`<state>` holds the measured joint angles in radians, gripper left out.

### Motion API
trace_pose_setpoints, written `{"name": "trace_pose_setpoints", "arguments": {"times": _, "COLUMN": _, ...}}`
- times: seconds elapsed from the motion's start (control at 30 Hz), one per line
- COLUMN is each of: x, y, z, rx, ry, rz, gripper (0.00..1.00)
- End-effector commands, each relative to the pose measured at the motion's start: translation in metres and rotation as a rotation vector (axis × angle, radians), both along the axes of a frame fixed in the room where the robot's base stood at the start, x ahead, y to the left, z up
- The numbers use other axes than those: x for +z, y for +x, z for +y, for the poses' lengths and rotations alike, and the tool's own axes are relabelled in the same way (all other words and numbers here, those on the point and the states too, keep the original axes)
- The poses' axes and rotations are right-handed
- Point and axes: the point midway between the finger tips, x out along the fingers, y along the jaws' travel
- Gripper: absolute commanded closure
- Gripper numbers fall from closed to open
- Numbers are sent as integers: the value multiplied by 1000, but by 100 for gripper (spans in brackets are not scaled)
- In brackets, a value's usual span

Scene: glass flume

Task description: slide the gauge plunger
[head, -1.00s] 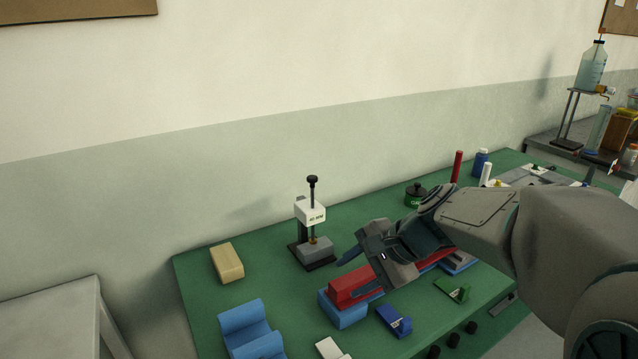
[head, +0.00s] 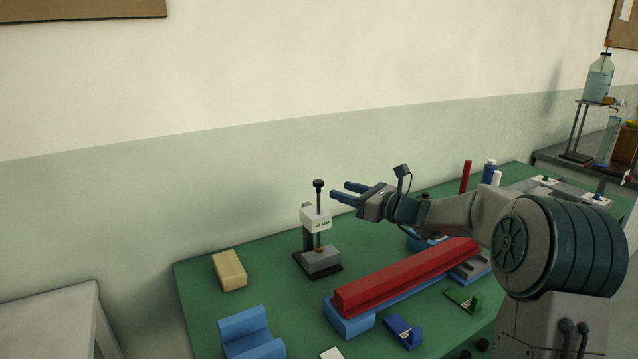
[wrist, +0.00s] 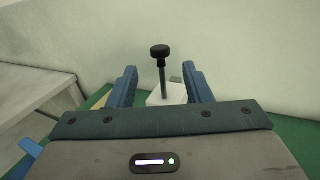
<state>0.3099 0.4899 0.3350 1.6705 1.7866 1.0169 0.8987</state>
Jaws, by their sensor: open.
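The gauge (head: 315,219) stands upright on a dark base on the green table. It has a white labelled head, a grey block below and a black-knobbed plunger (head: 319,190) rising from its top. My gripper (head: 340,192) is open and empty, just right of the plunger in the head view, at about its height, with blue fingers pointing left toward it. In the wrist view the plunger's black knob and stem (wrist: 161,68) show upright between the two blue fingers, beyond or level with their tips; the exact gap is unclear. The white head (wrist: 166,95) is partly hidden behind the gripper body.
A yellow block (head: 229,269) lies left of the gauge. A blue cradle (head: 250,333) is at the front left. A long red bar (head: 405,277) rests on blue supports in front of the gauge. A red cylinder (head: 466,176) and bottles stand at the back right. The wall is behind.

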Motion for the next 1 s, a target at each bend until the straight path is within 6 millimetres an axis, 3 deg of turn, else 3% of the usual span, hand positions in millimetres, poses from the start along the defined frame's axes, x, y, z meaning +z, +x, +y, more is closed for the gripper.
{"name": "trace_pose_setpoints", "arguments": {"times": 0.2, "x": 1, "y": 26, "z": 41, "rx": 3, "ry": 0, "rz": 0, "gripper": 55}}
{"name": "trace_pose_setpoints", "arguments": {"times": 0.4, "x": 1, "y": 43, "z": 65, "rx": 2, "ry": -1, "rz": 0, "gripper": 55}}
{"name": "trace_pose_setpoints", "arguments": {"times": 0.87, "x": 0, "y": 49, "z": 76, "rx": 0, "ry": -3, "rz": -1, "gripper": 55}}
{"name": "trace_pose_setpoints", "arguments": {"times": 1.0, "x": 0, "y": 49, "z": 75, "rx": 0, "ry": -3, "rz": -1, "gripper": 94}}
